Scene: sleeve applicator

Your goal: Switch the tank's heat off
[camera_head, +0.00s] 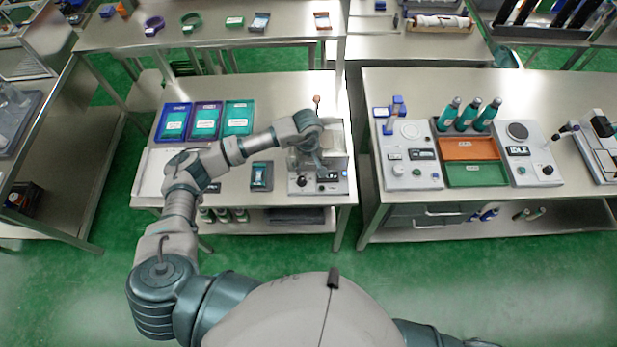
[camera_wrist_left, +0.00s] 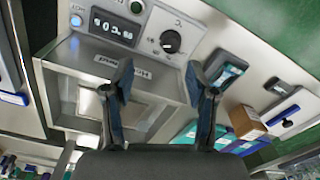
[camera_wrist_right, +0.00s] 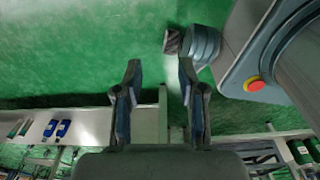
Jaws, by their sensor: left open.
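The tank (camera_head: 335,150) is a grey metal box at the right end of the middle table. Its front panel has a black dial knob (camera_head: 300,181) and a dark digital display (camera_head: 328,177). In the left wrist view the knob (camera_wrist_left: 170,41) lies beyond my fingertips, to the right of the lit display (camera_wrist_left: 113,25). The tank's open top (camera_wrist_left: 105,85) shows below the panel. My left gripper (camera_wrist_left: 158,82) is open and empty above the tank, apart from the knob as far as I see. My right gripper (camera_wrist_right: 160,75) is open and empty over the green floor.
A handheld device (camera_head: 262,175) lies left of the tank. Blue, purple and green trays (camera_head: 205,120) stand at the table's back left. A second table (camera_head: 390,80) to the right holds other stations, with a gap of floor between the tables.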

